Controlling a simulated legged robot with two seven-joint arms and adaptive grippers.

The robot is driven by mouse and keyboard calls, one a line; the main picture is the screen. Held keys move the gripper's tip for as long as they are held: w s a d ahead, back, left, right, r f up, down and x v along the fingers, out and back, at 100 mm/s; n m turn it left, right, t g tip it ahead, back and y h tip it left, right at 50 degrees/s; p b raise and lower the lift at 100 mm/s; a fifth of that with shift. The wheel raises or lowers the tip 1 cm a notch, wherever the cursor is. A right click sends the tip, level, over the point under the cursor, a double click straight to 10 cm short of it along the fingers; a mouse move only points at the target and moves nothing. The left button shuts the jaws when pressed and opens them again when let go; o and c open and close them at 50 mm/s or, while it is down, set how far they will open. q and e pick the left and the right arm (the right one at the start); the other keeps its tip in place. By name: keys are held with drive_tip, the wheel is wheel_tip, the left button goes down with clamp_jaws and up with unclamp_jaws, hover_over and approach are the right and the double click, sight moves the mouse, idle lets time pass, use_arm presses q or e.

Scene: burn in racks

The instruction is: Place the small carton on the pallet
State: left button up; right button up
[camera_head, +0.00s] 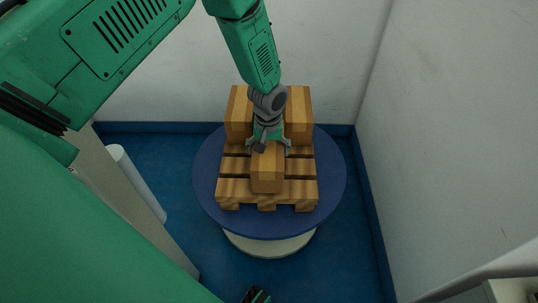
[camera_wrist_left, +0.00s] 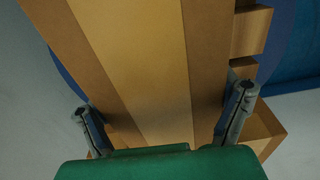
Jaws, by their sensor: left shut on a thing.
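The small carton (camera_head: 267,178) is a brown box with a lighter tape strip. My left gripper (camera_head: 268,148) comes down from above and is shut on it, one finger on each side. In the left wrist view the carton (camera_wrist_left: 150,70) fills the middle between the fingers of the gripper (camera_wrist_left: 163,118). The wooden pallet (camera_head: 232,190) lies on a round blue-topped table (camera_head: 331,185). The carton is over the pallet's middle front; I cannot tell whether it touches the slats. A dark and green piece at the bottom edge may be my right gripper (camera_head: 256,295).
Two larger cartons stand at the pallet's back, one at the left (camera_head: 237,115) and one at the right (camera_head: 299,115). Pallet slats show bare on both sides of the small carton. White walls (camera_head: 450,130) enclose the table behind and at the right. A white cylinder (camera_head: 135,180) stands at the left.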

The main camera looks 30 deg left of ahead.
use_arm(q)
drive_tip(key=shift+a+f, duration=0.25)
drive_tip(key=shift+f, duration=0.45)
drive_tip(key=shift+a, duration=0.2)
drive_tip(key=o, duration=1.4)
drive_tip(key=shift+f, duration=0.1)
drive_tip(key=shift+o, duration=1)
drive_tip(key=shift+d, duration=0.2)
drive_tip(key=shift+d+r, duration=0.2)
drive_tip(key=shift+r, duration=0.05)
use_arm(e)
drive_tip(key=shift+f, duration=0.15)
